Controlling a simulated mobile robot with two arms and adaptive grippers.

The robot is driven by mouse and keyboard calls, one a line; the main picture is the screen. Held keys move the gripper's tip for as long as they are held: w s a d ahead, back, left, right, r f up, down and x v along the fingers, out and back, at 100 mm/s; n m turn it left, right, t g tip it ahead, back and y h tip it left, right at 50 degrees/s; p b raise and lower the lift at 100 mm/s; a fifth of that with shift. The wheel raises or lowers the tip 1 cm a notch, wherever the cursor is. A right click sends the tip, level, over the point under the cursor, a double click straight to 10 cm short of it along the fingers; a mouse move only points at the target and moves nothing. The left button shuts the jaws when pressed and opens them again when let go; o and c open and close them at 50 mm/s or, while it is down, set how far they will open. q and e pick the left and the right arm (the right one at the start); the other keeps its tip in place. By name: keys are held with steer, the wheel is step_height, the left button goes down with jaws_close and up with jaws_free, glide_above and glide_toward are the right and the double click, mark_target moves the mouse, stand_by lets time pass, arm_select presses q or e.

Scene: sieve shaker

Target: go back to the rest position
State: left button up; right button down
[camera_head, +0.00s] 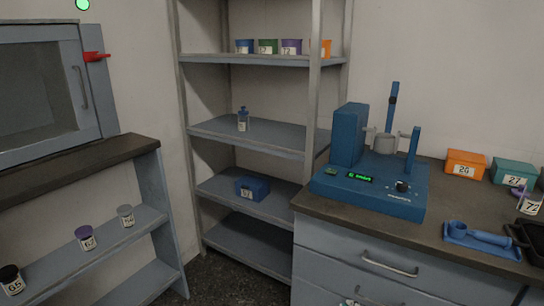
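Neither of my grippers can be made out in the head view. The blue sieve shaker (372,185) stands on the dark counter (440,225) at the right, with a small lit green display on its front. A grey cylindrical vessel (385,143) sits between its uprights.
A grey shelf rack (270,137) holds several small containers and a blue box (252,187). An oven-like cabinet (45,90) stands at the left, above shelves with several jars. An orange box (466,163), a teal box (513,171) and a blue tray (482,240) crowd the counter's right.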

steer(key=s+f+m+g+h, duration=0.2)
steer(key=s+f+m+g, duration=0.55)
steer(key=s+f, duration=0.65)
steer(key=s+a+f+m+g+y+p, duration=0.1)
steer(key=s+f+m+g+p, duration=0.2)
steer(key=s+f+p, duration=0.55)
steer(key=s+a+f+m+g+p, duration=0.1)
steer(key=s+f+m+g, duration=0.3)
steer(key=s, duration=1)
arm_select(q)
steer(key=s+a+f+p, duration=0.1)
steer(key=s+p, duration=0.3)
steer(key=s, duration=0.5)
steer(key=s+a+f+g+p, duration=0.1)
steer(key=s+a+f+p, duration=0.1)
steer(key=s, duration=0.7)
steer(key=shift+s+a+f+g+p, duration=0.15)
steer(key=shift+s+f+g+p, duration=0.2)
steer(key=shift+f+p, duration=0.55)
arm_select(e)
steer(key=s+d+f+n, duration=0.1)
steer(key=s+d, duration=0.1)
steer(key=s, duration=1)
steer(key=shift+s+d+f, duration=0.15)
steer(key=shift+d+f, duration=0.05)
steer(key=shift+d, duration=0.15)
arm_select(q)
steer(key=shift+r, duration=0.25)
